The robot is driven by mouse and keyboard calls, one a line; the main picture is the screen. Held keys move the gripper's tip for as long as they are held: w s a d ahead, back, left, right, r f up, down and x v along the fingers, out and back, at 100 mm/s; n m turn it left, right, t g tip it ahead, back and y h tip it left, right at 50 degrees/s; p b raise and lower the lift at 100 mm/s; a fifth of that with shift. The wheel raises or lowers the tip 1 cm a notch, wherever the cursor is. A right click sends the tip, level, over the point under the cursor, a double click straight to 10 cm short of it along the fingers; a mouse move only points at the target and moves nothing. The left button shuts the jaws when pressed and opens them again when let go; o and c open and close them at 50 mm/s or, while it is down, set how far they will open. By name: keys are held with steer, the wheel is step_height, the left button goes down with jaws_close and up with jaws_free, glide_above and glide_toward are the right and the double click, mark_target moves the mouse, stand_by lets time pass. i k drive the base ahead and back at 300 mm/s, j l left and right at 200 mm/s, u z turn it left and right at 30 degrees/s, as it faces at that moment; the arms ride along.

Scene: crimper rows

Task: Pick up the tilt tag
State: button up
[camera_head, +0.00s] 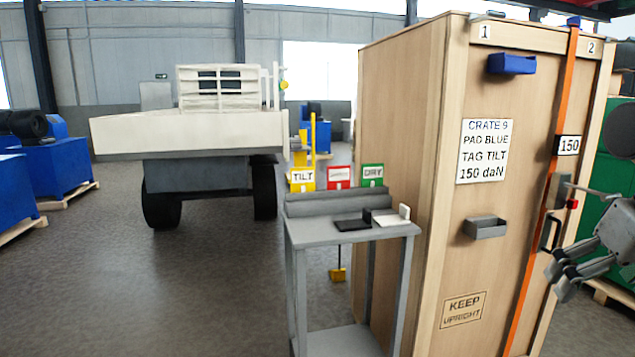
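The tilt tag (302,179) is a yellow card marked TILT. It stands upright at the left end of a row of three tags at the back of a grey metal stand (300,237). A red tag (338,178) is to its right, and a green DRY tag (373,176) is beyond that. My gripper (559,279) is at the right edge, in front of the wooden crate and far to the right of the tags. Its two grey fingers point left and down, look apart, and have nothing visible between them.

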mark_target(303, 179)
steer(key=i+j, duration=0.45)
steer(key=j, duration=0.15)
steer(key=i+j, duration=0.4)
steer(key=j, duration=0.2)
steer(key=i+j, duration=0.45)
steer(key=j, duration=0.1)
